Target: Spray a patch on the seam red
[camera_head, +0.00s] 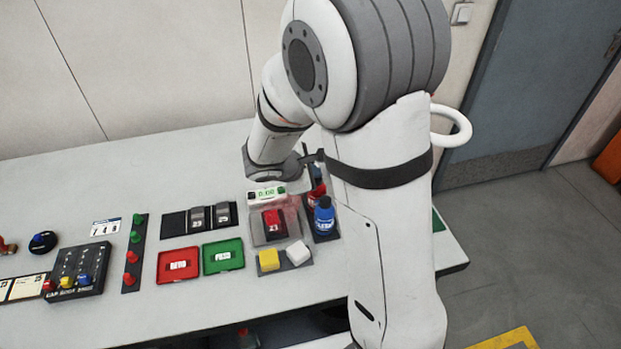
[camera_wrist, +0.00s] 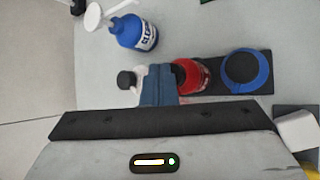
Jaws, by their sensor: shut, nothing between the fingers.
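My gripper (camera_wrist: 160,84) is shut and empty, seen in the wrist view in front of a red can (camera_wrist: 188,78). In the head view my arm hides most of the gripper, and the red can (camera_head: 317,194) shows partly. The wrist view shows a blue bottle (camera_wrist: 138,34) with a white nozzle, apart from the tray (camera_wrist: 213,87), and a dark disc ringed in blue (camera_wrist: 243,70) on the tray. I cannot make out a seam or a sprayed patch.
A red block (camera_head: 273,222) sits on a grey plate under a pinkish see-through area, with a green display (camera_head: 267,192) behind. Yellow (camera_head: 269,261) and white (camera_head: 298,253) blocks lie in front. Red (camera_head: 178,264) and green (camera_head: 223,256) trays stand left.

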